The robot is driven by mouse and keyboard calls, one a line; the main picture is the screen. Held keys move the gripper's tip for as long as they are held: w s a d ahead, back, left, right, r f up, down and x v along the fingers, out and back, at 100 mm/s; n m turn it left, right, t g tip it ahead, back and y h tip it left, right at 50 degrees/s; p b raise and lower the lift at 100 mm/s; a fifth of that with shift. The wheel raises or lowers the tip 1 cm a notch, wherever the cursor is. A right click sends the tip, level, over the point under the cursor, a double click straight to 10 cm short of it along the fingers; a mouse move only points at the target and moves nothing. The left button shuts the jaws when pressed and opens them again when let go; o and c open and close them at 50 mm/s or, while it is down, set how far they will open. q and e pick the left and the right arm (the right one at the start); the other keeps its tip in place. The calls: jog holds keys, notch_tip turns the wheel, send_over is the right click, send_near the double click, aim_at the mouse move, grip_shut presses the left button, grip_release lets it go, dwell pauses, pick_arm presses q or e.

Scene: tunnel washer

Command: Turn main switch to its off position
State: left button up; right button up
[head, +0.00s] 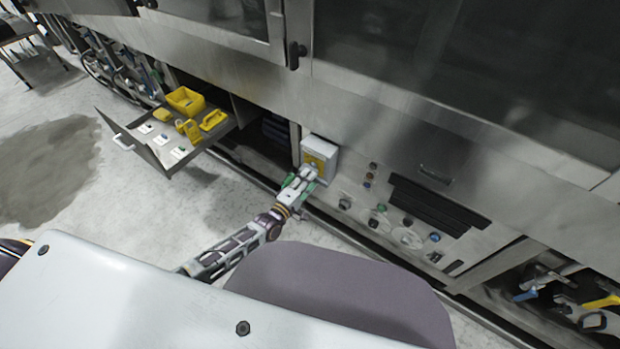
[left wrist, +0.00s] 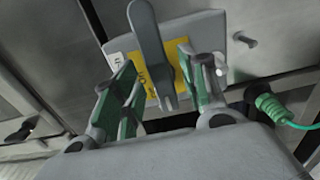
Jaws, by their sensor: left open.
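The main switch (head: 324,146) is a pale grey box with a yellow plate on the machine's front panel. In the left wrist view its grey lever handle (left wrist: 149,45) stands near upright, leaning slightly, over the yellow plate (left wrist: 176,62). Lettering that seems to read "On" shows on the plate left of the handle. My left gripper (head: 303,179) is right at the box. In the left wrist view my left gripper (left wrist: 163,88) is open, its green-padded fingers on either side of the handle's lower end. Whether they touch it I cannot tell. My right gripper is not in view.
An open drawer (head: 143,150) with yellow bins and tools sticks out at the left. Knobs and buttons (head: 378,220) sit on the panel right of the switch. An open bay with tools (head: 560,290) is at lower right.

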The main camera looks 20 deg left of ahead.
pick_arm(q)
jog(key=v, duration=0.9)
jog(key=shift+s+a, duration=0.15)
jog(key=shift+s, duration=0.2)
dwell(0.6)
